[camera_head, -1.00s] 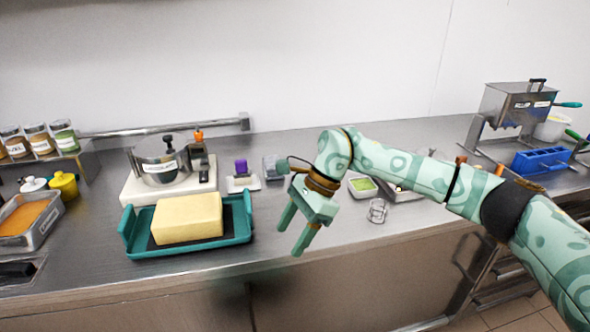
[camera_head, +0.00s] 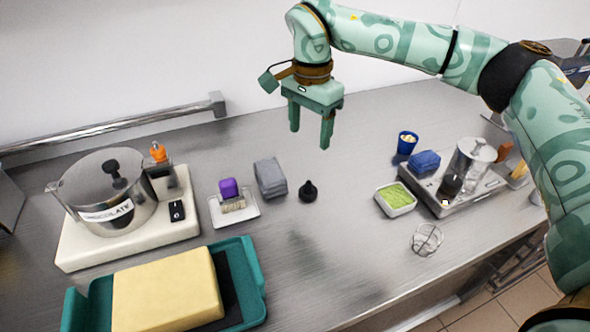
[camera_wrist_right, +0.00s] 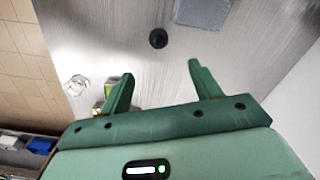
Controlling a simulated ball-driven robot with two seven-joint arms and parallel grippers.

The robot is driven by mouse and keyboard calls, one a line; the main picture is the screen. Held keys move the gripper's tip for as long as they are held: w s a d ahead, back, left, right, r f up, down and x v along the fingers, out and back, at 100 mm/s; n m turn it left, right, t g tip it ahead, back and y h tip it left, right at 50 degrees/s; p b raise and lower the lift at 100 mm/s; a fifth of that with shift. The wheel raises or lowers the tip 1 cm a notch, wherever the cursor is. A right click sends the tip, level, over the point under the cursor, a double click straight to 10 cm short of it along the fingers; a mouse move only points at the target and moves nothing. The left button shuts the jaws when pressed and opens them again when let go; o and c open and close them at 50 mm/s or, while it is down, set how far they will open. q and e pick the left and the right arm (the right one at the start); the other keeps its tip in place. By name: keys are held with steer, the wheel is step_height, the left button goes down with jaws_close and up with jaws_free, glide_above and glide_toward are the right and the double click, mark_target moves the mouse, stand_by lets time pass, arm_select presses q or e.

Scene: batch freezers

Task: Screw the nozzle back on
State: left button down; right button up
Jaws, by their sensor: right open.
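A small black piece with a narrow top and a round base, which looks like the nozzle (camera_head: 309,191), stands on the steel counter right of a grey folded cloth. It also shows in the right wrist view (camera_wrist_right: 158,39), beyond the fingertips and roughly between them. My right gripper (camera_head: 310,139) is open and empty, with its fingers pointing down, held above the counter. In the right wrist view its two fingers (camera_wrist_right: 160,75) are apart with nothing between them. I cannot tell which item the nozzle fits. My left gripper is not in view.
A chocolate pot (camera_head: 110,208) on a white base, a teal tray (camera_head: 250,270) with a yellow block, and a small white dish (camera_head: 240,213) are left. Counter around the nozzle is clear.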

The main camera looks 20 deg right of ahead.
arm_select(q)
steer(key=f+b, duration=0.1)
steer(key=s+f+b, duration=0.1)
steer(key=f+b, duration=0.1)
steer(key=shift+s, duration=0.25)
arm_select(e)
glide_toward(309, 182)
steer(key=f, duration=0.6)
steer(key=shift+w+a, duration=0.1)
steer(key=shift+w, duration=0.3)
steer(key=f, duration=0.1)
steer(key=f+b, duration=0.1)
steer(key=f, duration=0.1)
steer(key=f+b, duration=0.1)
steer(key=shift+s+f, duration=0.2)
steer(key=shift+s, duration=0.15)
steer(key=shift+f, duration=0.5)
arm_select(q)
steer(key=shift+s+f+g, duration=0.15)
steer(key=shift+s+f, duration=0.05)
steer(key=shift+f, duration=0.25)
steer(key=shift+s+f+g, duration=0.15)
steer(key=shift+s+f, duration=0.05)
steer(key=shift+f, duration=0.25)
arm_select(e)
steer(key=shift+r, duration=0.1)
steer(key=shift+c, duration=0.2)
steer(key=c, duration=0.9)
